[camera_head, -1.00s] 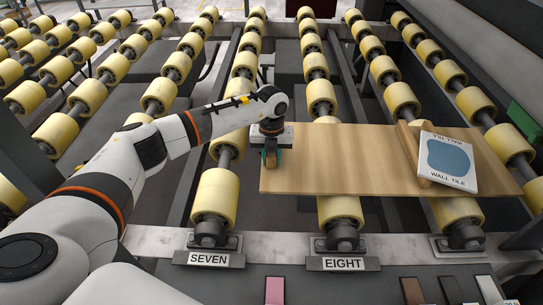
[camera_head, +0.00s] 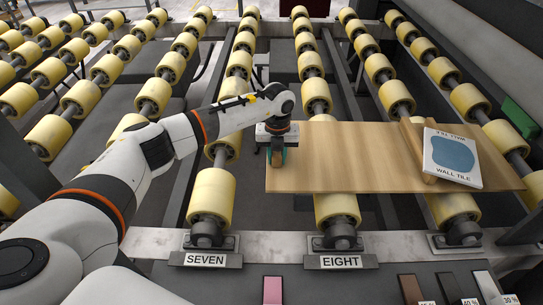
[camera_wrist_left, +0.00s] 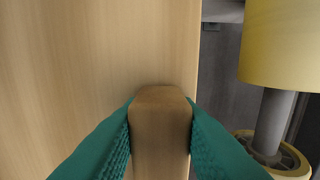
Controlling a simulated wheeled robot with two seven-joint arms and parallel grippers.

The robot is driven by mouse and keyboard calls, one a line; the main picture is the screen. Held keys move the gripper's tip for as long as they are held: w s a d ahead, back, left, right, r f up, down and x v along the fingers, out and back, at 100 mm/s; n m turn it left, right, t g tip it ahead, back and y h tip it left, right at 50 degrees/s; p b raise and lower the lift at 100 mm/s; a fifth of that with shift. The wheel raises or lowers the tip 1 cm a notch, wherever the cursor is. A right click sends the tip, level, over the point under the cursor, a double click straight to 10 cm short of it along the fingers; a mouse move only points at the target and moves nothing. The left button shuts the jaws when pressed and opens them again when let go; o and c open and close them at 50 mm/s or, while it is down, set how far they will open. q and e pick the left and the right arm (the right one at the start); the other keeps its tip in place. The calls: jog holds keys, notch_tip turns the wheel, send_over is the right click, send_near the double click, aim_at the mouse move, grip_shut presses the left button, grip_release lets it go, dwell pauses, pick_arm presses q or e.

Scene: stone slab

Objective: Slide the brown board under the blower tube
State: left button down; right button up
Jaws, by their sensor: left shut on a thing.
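The light brown board (camera_head: 345,160) lies flat across the rollers in the head view. A wooden block handle (camera_wrist_left: 160,130) stands up from it near its left end. My left gripper (camera_head: 277,156) comes down on that end and is shut on the handle; its teal fingertips (camera_wrist_left: 160,135) press both sides in the left wrist view. A white and blue wall tile pack (camera_head: 452,158) leans on a wooden cleat (camera_head: 416,150) toward the board's right end. I cannot make out the blower tube. My right gripper is not in view.
Rows of yellow rollers (camera_head: 213,192) run away from me, with dark gaps between. A front rail carries a SEVEN label (camera_head: 205,260) and an EIGHT label (camera_head: 341,262). Several sample strips (camera_head: 412,289) lie at the bottom right. A brown object (camera_head: 305,8) sits at the far back.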

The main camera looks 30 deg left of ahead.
aim_at(316, 164)
pick_arm(q)
jog(key=shift+w+d+b, duration=0.2)
jog(key=shift+w+d, duration=0.1)
jog(key=shift+d, duration=0.35)
jog(key=shift+w+d+b, duration=0.2)
jog(key=shift+w+d, duration=0.05)
jog(key=shift+d, duration=0.35)
jog(key=shift+w+d+b, duration=0.2)
jog(key=shift+w+d, duration=0.1)
jog(key=shift+d, duration=0.35)
jog(key=shift+w+d, duration=0.1)
jog(key=shift+d, duration=0.05)
jog(key=shift+w+d+b, duration=0.35)
jog(key=shift+d+b, duration=0.05)
jog(key=shift+d, duration=0.35)
jog(key=shift+w+d+b, duration=0.4)
jog(key=shift+d+b, duration=0.05)
jog(key=shift+d, duration=0.35)
jog(key=shift+w+d+b, duration=0.35)
jog(key=shift+d+b, duration=0.05)
jog(key=shift+d, duration=0.35)
jog(key=shift+w+d+b, duration=0.35)
jog(key=shift+d+b, duration=0.1)
jog(key=shift+d, duration=0.35)
jog(key=shift+d, duration=0.1)
